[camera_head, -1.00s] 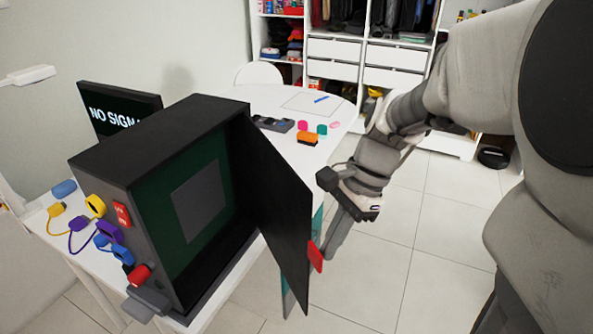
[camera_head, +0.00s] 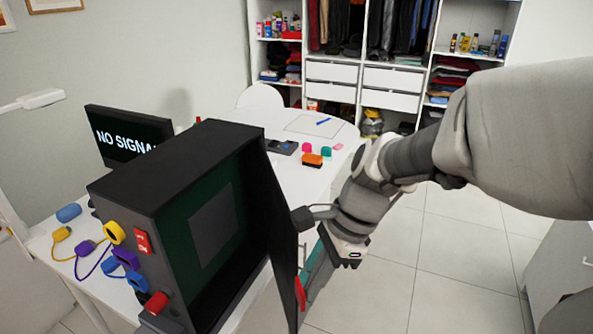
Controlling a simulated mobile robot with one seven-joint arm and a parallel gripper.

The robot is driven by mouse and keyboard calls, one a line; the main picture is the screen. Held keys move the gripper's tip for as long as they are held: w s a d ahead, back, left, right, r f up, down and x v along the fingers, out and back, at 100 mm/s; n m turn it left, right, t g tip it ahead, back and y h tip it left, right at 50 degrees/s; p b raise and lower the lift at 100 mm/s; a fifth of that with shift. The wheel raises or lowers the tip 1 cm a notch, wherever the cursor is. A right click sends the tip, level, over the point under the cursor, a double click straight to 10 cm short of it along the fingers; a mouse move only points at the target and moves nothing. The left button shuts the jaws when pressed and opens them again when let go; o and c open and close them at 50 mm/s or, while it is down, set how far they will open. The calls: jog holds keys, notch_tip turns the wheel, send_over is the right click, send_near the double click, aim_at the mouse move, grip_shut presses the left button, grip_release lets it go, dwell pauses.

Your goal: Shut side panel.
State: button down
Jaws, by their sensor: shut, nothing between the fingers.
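The side panel (camera_head: 283,235) is a dark door hinged on the right edge of the black box (camera_head: 165,165). It stands open, seen at a steep angle, with its free edge towards me. A red piece (camera_head: 299,293) sits on that free edge. My gripper (camera_head: 318,272) is on the outer, right side of the panel, pointing down and left, close to the red piece. It is shut and holds nothing. I cannot tell whether it touches the panel. The box's green interior with a grey square (camera_head: 215,228) shows through the opening.
The white table (camera_head: 240,112) carries the box, a monitor (camera_head: 128,135) and small coloured items. Coloured plugs and a red switch (camera_head: 143,242) sit on or beside the box's left side. White shelving (camera_head: 335,72) stands behind. Tiled floor (camera_head: 390,280) is clear on the right.

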jog(key=shift+w+a+m+t+p, duration=0.15)
jog(key=shift+w+a+m+p, duration=0.35)
jog(key=shift+a, duration=3.7)
jog(key=shift+w+a+m+t+p, duration=0.1)
jog(key=shift+w+a+m+p, duration=0.3)
jog(key=shift+a, duration=3.75)
jog(key=shift+w+a+m+t+p, duration=0.2)
jog(key=shift+w+a+p, duration=0.5)
jog(key=shift+a, duration=3.5)
jog(key=shift+s, duration=0.2)
jog(key=shift+d, duration=0.15)
